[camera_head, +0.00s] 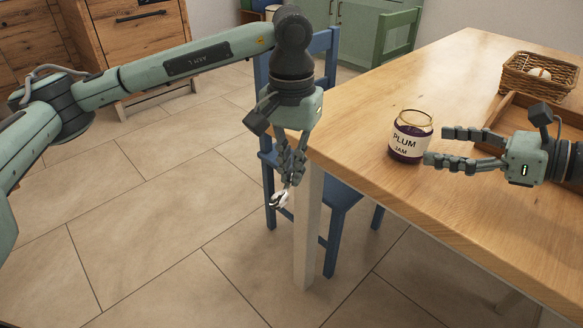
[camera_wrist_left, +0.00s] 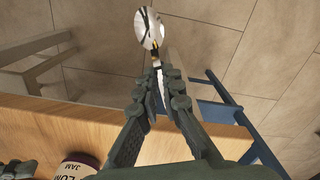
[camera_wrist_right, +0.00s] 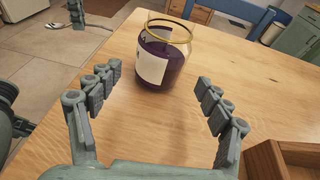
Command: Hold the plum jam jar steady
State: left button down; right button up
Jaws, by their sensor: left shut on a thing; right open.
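The plum jam jar (camera_head: 409,137) stands upright on the wooden table, dark purple with a white label; its gold-rimmed mouth looks open. It also shows in the right wrist view (camera_wrist_right: 162,62) and at the bottom edge of the left wrist view (camera_wrist_left: 76,165). My right gripper (camera_head: 434,146) is open, its fingers pointing at the jar from the right; in the right wrist view the jar is just ahead of the fingertips, apart from them. My left gripper (camera_head: 291,180) is shut on a shiny metal spoon (camera_wrist_left: 149,28) and hangs beside the table's corner, with the spoon pointing down.
A wooden tray (camera_wrist_right: 266,158) lies near my right gripper, and a wicker basket (camera_head: 540,75) holding a pale object stands behind it. The tabletop (camera_head: 370,95) around the jar is clear.

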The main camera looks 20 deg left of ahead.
aim_at(415, 142)
jog(key=shift+x, duration=2.75)
jog(key=shift+w, duration=0.1)
jog(key=c, duration=0.8)
